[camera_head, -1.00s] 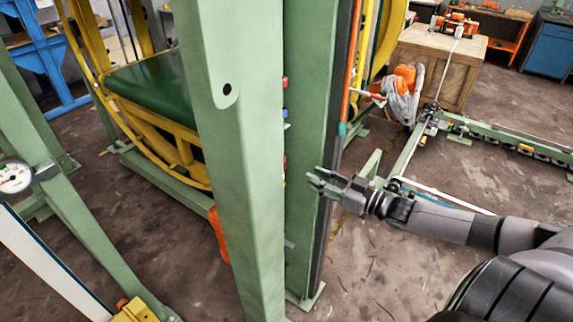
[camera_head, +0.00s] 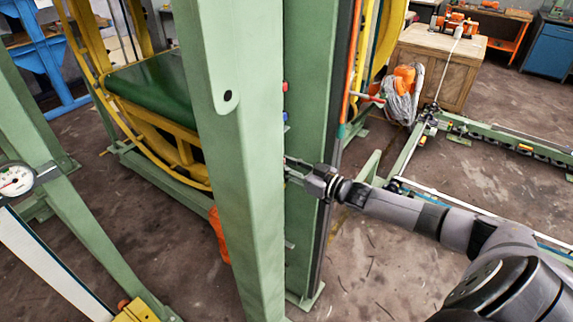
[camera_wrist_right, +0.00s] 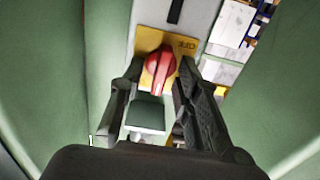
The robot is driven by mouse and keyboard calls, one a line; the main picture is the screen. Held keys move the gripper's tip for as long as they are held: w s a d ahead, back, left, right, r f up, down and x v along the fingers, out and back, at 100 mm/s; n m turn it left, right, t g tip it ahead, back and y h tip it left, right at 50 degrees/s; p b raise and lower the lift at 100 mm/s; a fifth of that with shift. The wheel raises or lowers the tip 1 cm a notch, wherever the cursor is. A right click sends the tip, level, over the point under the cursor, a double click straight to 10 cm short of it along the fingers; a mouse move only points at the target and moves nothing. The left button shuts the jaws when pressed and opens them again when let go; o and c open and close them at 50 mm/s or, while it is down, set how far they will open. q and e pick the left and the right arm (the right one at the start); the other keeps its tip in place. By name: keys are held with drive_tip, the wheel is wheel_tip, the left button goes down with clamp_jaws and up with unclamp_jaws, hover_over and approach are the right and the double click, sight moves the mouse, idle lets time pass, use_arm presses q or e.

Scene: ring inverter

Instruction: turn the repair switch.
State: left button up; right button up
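The repair switch (camera_wrist_right: 160,68) is a red rotary knob on a yellow plate marked "OFF", seen in the right wrist view. My right gripper (camera_wrist_right: 152,80) has its two dark fingers apart, one on each side of the knob. I cannot tell whether either finger touches it. In the head view my right gripper (camera_head: 297,170) reaches in from the right, its tips partly hidden behind the front green post (camera_head: 215,130). The switch itself is hidden in the head view. My left gripper is not in view.
A second green post (camera_head: 305,225) stands just behind the front one, with small red and blue buttons (camera_head: 285,87). A yellow ring frame (camera_head: 165,135) is behind to the left. A gauge (camera_head: 14,180) is at the far left. Open floor (camera_head: 370,270) lies to the right.

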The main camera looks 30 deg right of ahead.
drive_tip(key=shift+c, duration=0.6)
clamp_jaws()
